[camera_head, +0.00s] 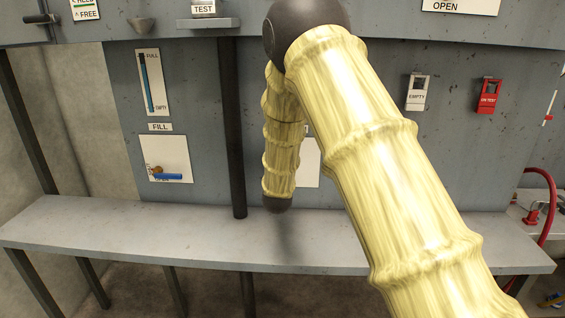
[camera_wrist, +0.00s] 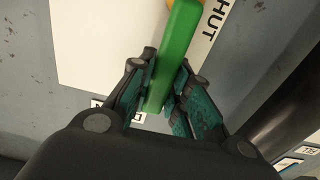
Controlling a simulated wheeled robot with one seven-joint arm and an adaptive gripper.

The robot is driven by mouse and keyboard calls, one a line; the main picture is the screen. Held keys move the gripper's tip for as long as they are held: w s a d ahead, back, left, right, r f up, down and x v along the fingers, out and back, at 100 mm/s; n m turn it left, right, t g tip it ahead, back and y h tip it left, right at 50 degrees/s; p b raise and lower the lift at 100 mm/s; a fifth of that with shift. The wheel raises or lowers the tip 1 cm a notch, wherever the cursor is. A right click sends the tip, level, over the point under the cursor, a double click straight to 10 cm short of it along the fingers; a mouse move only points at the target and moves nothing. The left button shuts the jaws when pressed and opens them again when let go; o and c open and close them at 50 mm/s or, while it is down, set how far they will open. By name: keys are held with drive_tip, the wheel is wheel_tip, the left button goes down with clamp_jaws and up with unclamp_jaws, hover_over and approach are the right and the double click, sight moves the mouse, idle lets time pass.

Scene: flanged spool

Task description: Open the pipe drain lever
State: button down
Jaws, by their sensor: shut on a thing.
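A green lever handle (camera_wrist: 181,40) runs down between the fingers of my gripper (camera_wrist: 168,78) in the wrist view. The gripper is shut on the lever's lower part. A yellow-orange piece shows at the lever's top edge, mostly out of frame. Behind it is a white panel (camera_wrist: 100,40) with letters reading "HUT" to the right of the lever. In the head view my yellow arm hides the gripper and the lever. Only part of the white panel (camera_head: 310,165) shows there.
To the left are a blue-handled valve (camera_head: 168,177) under a "FILL" label and a level gauge (camera_head: 152,82). A dark vertical post (camera_head: 232,130) stands beside my arm. A grey ledge (camera_head: 130,240) runs below. White (camera_head: 417,92) and red (camera_head: 488,97) switches are on the right.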

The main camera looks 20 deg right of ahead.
drive_tip(key=shift+f, duration=0.15)
drive_tip(key=c, duration=1.3)
unclamp_jaws()
drive_tip(key=shift+s, duration=0.1)
drive_tip(key=v, duration=1.1)
drive_tip(key=shift+s+a, duration=0.2)
drive_tip(key=shift+s, duration=0.15)
